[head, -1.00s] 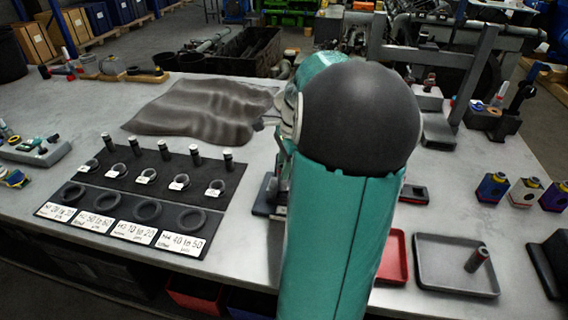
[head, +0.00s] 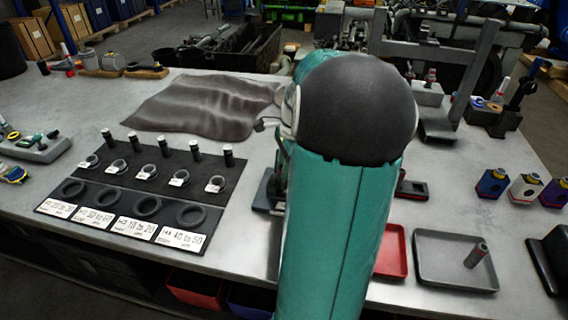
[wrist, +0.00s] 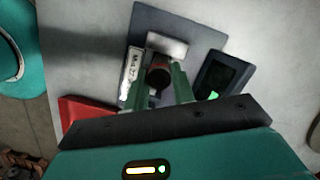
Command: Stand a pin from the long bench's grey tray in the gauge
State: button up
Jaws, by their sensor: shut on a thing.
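My gripper (wrist: 160,80) is shut on a dark round pin (wrist: 158,77) with a reddish edge, seen nearly end-on between its green fingers. The gauge (wrist: 200,32) is a dark base plate with a pale block, a labelled strip and a dark display with green marks. The pin is over the gauge, in front of the pale block. I cannot tell whether its lower end touches. In the head view my arm hides the gripper and most of the gauge. The grey tray (head: 430,273) is at the right, with another pin (head: 477,255) standing in it.
A red tray (head: 392,252) lies between my arm and the grey tray. A black mat (head: 150,180) with rings, pins and labelled cards is at left. A dark cloth (head: 205,105) lies behind. Several coloured bottles (head: 524,187) stand at right.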

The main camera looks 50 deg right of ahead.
jog(key=shift+f, duration=1.05)
dwell(0.6)
jog(key=o, duration=1.5)
jog(key=shift+r, duration=4)
jog(key=shift+w, duration=0.1)
